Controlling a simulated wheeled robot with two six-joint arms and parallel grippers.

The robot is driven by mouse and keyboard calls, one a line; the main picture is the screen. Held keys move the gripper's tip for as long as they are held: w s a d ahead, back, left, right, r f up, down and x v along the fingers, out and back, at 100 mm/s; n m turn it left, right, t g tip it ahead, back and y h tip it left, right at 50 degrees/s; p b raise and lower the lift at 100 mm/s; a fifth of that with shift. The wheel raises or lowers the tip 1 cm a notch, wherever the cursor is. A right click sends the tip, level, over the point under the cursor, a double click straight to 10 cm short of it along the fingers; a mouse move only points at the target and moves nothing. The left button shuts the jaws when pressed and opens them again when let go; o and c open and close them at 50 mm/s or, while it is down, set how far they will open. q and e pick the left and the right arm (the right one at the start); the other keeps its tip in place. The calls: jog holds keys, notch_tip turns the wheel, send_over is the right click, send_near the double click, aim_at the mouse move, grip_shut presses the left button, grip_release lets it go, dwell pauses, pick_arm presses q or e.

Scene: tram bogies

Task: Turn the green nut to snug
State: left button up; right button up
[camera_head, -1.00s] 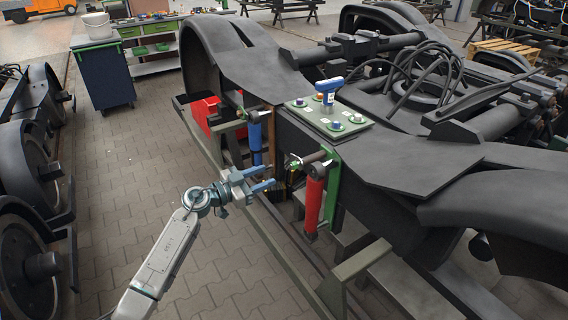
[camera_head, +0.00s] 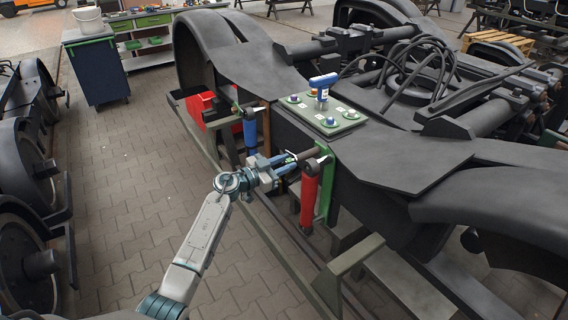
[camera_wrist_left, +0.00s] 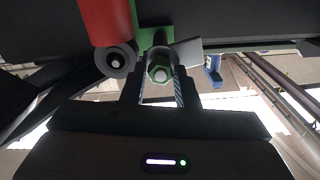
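The green nut (camera_wrist_left: 160,73) is a hexagon on the end of a bolt, seen end-on in the left wrist view. It lies between the two finger lines of my left gripper (camera_wrist_left: 161,88), with a narrow gap on each side. In the head view my left gripper (camera_head: 286,163) is open and reaches the bolt beside the top of the red damper (camera_head: 309,196). The nut is mostly hidden by the fingers there. Whether the fingertips fully overlap the nut is hard to tell. My right gripper is not in view.
A green bracket (camera_head: 326,186) stands behind the red damper, and a blue damper (camera_head: 250,138) hangs to the left. A blue tool (camera_head: 323,83) stands on the green plate (camera_head: 347,124) atop the dark bogie frame (camera_head: 400,160). The paved floor at left is clear.

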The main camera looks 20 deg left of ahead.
pick_arm(q)
grip_shut()
